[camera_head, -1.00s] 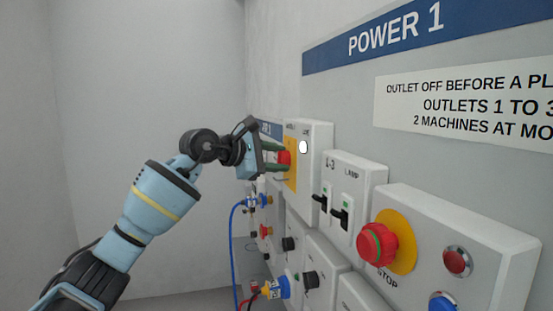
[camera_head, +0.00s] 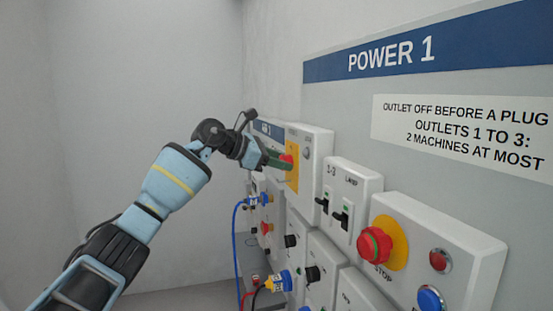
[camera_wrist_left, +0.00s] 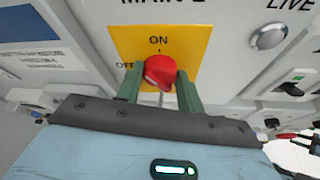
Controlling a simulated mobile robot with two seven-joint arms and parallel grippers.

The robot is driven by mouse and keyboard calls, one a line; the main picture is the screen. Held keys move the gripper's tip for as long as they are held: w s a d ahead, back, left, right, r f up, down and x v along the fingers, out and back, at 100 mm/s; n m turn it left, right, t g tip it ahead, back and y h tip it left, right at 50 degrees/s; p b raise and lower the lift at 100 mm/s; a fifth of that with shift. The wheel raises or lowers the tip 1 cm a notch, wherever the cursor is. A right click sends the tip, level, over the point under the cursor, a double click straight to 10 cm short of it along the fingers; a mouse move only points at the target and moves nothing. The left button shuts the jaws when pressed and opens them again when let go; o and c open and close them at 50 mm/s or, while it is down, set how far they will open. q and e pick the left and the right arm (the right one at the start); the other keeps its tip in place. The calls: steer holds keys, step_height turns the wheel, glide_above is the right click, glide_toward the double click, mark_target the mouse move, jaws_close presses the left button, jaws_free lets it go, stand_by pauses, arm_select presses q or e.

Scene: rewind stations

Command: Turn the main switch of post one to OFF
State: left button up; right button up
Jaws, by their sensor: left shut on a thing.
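The main switch is a red knob (camera_head: 287,158) on a yellow plate (camera_head: 292,178), on a white box at the far end of the panel. In the left wrist view the knob (camera_wrist_left: 160,71) sits below the word ON, with OFF at its left, partly hidden. I cannot tell exactly which mark it points to. My left gripper (camera_head: 279,162) is shut on the knob, its green fingers (camera_wrist_left: 161,85) on either side. The live lamp (camera_head: 307,153) beside the plate is grey and unlit; it also shows in the left wrist view (camera_wrist_left: 268,37). My right gripper is out of view.
Nearer along the panel are two black switches (camera_head: 334,209), a red stop button (camera_head: 374,245) on yellow, a red lamp (camera_head: 440,261) and a blue button (camera_head: 431,298). Below are outlets with plugs and a blue cable (camera_head: 236,235). The space left of the panel is free.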

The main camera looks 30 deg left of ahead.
arm_select(q)
steer(key=shift+w+a+n+g+h, duration=0.1)
steer(key=shift+n+g+h, duration=0.4)
steer(key=shift+n, duration=0.5)
steer(key=shift+w+a+f+n+g+h+b, duration=0.15)
steer(key=shift+n+g+h+b, duration=0.55)
steer(key=shift+n, duration=0.65)
steer(key=shift+w+a+n+g+h+b, duration=0.1)
steer(key=shift+n+g+h+b, duration=0.3)
steer(key=shift+n+h, duration=0.75)
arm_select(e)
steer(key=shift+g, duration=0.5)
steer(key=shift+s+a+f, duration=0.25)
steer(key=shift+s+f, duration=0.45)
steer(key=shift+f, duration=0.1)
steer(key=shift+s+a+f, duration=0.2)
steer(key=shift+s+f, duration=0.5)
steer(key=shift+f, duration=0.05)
arm_select(q)
steer(key=shift+s, duration=0.1)
steer(key=o, duration=1)
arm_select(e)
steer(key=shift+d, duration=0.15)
